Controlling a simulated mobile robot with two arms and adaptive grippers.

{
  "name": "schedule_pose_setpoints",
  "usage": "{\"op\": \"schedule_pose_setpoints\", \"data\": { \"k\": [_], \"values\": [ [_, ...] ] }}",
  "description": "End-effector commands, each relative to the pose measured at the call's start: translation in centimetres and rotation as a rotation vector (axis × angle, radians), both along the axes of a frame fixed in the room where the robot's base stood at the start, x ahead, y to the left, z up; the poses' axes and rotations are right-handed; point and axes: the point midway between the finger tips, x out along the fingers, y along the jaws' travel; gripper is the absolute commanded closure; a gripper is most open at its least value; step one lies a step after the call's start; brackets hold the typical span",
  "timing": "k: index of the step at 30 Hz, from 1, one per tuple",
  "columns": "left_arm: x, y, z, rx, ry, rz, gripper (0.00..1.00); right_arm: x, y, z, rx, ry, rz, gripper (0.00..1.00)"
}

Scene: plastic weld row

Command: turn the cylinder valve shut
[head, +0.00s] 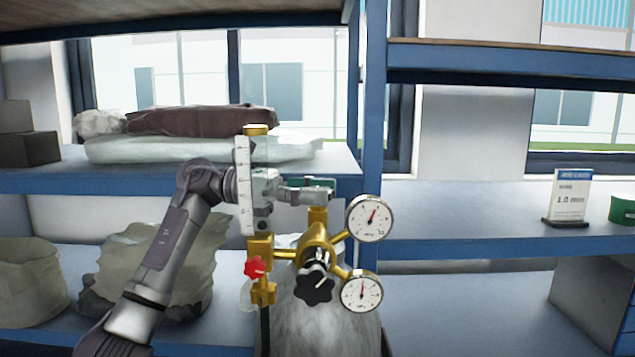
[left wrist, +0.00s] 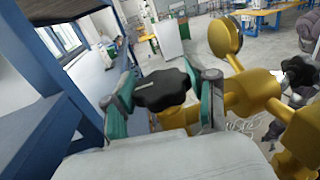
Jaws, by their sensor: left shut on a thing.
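The gas cylinder (head: 325,325) stands upright in front of the shelves, with a brass valve and regulator (head: 318,240) on top. In the left wrist view the black lobed valve handwheel (left wrist: 163,90) sits between the teal finger pads of my left gripper (left wrist: 165,98), which is shut on it. In the head view my left gripper (head: 312,189) reaches in from the left above the brass valve stem (head: 318,215), and it hides the handwheel there. My right gripper is in neither view.
Two round gauges (head: 369,218) (head: 361,291) sit right of the regulator. A black regulator knob (head: 314,283) faces forward. A flowmeter tube (head: 245,185) with a red knob (head: 255,267) stands left. Blue shelves (head: 375,150) with sacks (head: 200,148) lie behind.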

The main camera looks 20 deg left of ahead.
Motion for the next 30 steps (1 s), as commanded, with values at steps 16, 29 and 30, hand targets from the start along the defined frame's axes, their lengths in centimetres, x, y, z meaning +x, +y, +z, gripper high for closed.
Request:
{"op": "schedule_pose_setpoints", "data": {
  "k": [16,29,30],
  "values": [
    [0.0,0.1,0.1,-0.005,-0.003,-0.004,0.18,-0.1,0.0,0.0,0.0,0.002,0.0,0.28],
    [-0.1,2.3,0.1,-0.004,-0.001,0.0,0.18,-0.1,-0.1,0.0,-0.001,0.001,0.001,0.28],
    [-0.1,3.0,0.1,-0.005,0.0,0.001,0.18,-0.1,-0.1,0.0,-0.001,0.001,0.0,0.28]
  ]
}}
